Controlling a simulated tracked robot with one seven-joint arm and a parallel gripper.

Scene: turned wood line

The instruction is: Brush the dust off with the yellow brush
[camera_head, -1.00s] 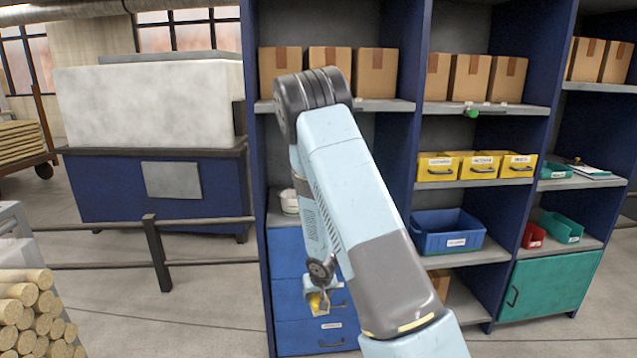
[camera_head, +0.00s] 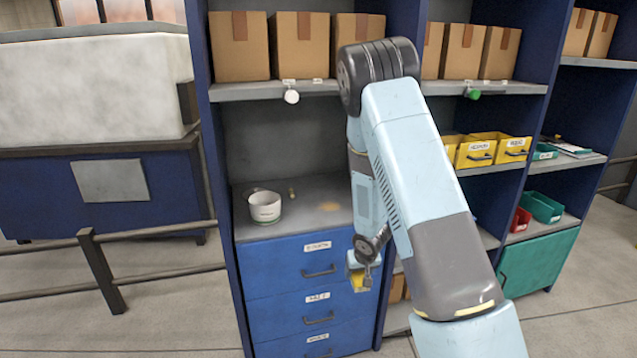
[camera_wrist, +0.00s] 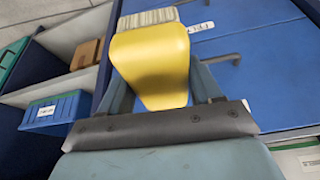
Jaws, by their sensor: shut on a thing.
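My gripper (camera_head: 364,275) is shut on the yellow brush (camera_wrist: 152,62) and holds it in front of the blue drawers. In the wrist view the brush's yellow body fills the space between the fingers, with pale bristles (camera_wrist: 148,18) beyond it. In the head view only a small yellow part of it shows below my wrist. A tan patch of dust (camera_head: 330,206) lies on the grey counter top (camera_head: 300,222) above the drawers. My arm hides the right end of the counter.
Cardboard boxes (camera_head: 303,45) fill the shelf above. Yellow bins (camera_head: 478,150) stand right of my arm. A rail (camera_head: 150,230) runs at the left.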

